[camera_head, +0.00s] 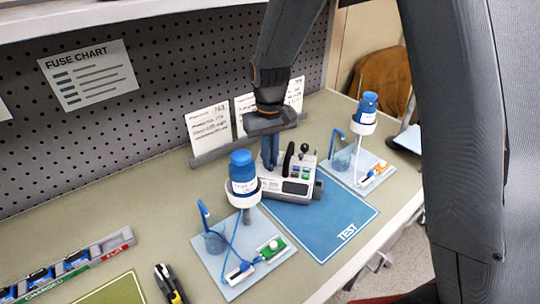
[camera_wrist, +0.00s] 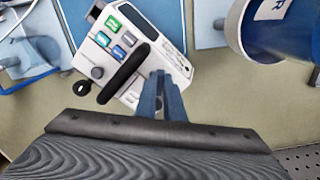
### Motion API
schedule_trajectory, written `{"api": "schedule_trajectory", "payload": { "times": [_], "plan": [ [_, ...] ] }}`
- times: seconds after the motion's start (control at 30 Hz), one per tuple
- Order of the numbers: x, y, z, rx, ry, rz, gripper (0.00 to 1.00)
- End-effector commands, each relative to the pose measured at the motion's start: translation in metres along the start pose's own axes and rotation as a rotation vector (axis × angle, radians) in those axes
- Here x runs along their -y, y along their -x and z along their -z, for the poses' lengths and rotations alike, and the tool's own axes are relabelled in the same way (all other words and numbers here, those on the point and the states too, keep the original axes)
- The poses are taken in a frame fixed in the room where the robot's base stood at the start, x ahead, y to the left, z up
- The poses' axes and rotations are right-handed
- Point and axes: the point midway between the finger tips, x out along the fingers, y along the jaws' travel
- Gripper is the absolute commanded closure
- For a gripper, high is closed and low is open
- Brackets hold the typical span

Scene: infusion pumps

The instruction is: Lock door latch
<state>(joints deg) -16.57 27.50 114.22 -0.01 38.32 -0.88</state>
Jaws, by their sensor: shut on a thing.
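The white infusion pump (camera_head: 291,183) sits at the back edge of the blue test mat. In the wrist view the pump (camera_wrist: 172,56) shows its dark screen, green and blue buttons, a round knob and a raised black lever (camera_wrist: 123,76). My gripper (camera_head: 270,160) points down at the pump's back left side. Its blue fingers (camera_wrist: 163,80) are close together at the pump's edge, beside the lever. They are shut on a small part of the pump, which they hide. I cannot tell whether that part is the door latch.
Two stands with blue-capped bottles (camera_head: 243,174) (camera_head: 367,107) flank the pump, with tubing on pale trays. Cards (camera_head: 209,129) stand behind it. A fuse rack (camera_head: 70,265) and a black-yellow tool (camera_head: 170,284) lie at front left. The blue mat (camera_head: 322,229) is bare in front.

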Motion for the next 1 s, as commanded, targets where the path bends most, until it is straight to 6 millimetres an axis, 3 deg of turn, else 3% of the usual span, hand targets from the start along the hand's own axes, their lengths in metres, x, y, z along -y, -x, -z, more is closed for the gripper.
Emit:
{"api": "schedule_trajectory", "payload": {
  "times": [0.5, 1.0],
  "plan": [
    [0.0007, 0.0015, 0.0009, -0.002, -0.442, 0.0, 1.0],
    [0.0009, 0.0011, 0.0012, -0.003, -0.62, 0.001, 1.0]
  ]
}}
